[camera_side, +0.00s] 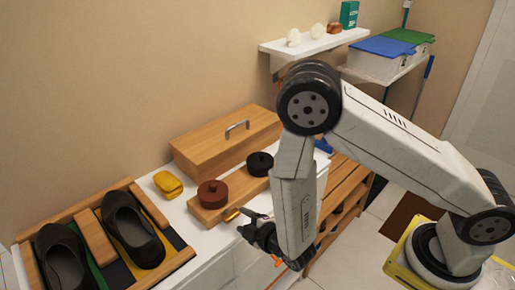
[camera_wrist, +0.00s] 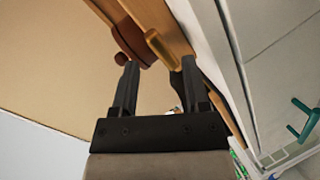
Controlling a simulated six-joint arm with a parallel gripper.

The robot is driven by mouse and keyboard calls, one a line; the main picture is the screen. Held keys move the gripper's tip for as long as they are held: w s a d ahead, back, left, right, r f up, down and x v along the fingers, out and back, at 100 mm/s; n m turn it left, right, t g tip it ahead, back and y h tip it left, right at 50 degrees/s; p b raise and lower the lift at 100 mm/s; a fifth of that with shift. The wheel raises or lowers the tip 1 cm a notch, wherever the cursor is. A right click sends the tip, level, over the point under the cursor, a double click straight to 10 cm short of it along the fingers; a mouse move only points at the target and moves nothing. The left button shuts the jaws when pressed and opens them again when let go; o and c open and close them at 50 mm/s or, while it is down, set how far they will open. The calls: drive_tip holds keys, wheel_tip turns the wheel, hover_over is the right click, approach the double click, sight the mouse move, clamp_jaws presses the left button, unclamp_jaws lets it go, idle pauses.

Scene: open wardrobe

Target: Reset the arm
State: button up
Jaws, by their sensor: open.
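My gripper (camera_side: 250,223) is near the front edge of the white cabinet top, beside the wooden board with the round tins. In the wrist view my gripper (camera_wrist: 158,75) has its two fingers apart with nothing held between them.
A brown round tin (camera_side: 212,193) and a black one (camera_side: 260,164) sit on the wooden board (camera_side: 235,196). Behind is a wooden box (camera_side: 226,146) with a metal handle. A yellow cloth (camera_side: 168,184) and a shoe tray (camera_side: 97,240) are left. A wall shelf (camera_side: 314,42) stands above.

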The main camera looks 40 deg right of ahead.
drive_tip(key=shift+w+d+r+m+g, duration=0.3)
drive_tip(key=shift+r+m+g, duration=0.1)
drive_tip(key=shift+m+g, duration=0.15)
drive_tip(key=shift+w+d+r+m+g, duration=0.3)
drive_tip(key=shift+r+m+g, duration=0.15)
drive_tip(key=shift+m, duration=0.2)
drive_tip(key=shift+d+r+m+g+y, duration=0.3)
drive_tip(key=shift+d+r+m+g, duration=0.2)
drive_tip(key=shift+m+g, duration=0.15)
drive_tip(key=s+d+r+m+g, duration=0.8)
drive_tip(key=s+d+r, duration=0.1)
drive_tip(key=s+d, duration=0.2)
drive_tip(key=shift+s+d+r, duration=0.15)
drive_tip(key=shift+s+r, duration=0.25)
drive_tip(key=shift+s, duration=0.1)
drive_tip(key=shift+m+g, duration=0.25)
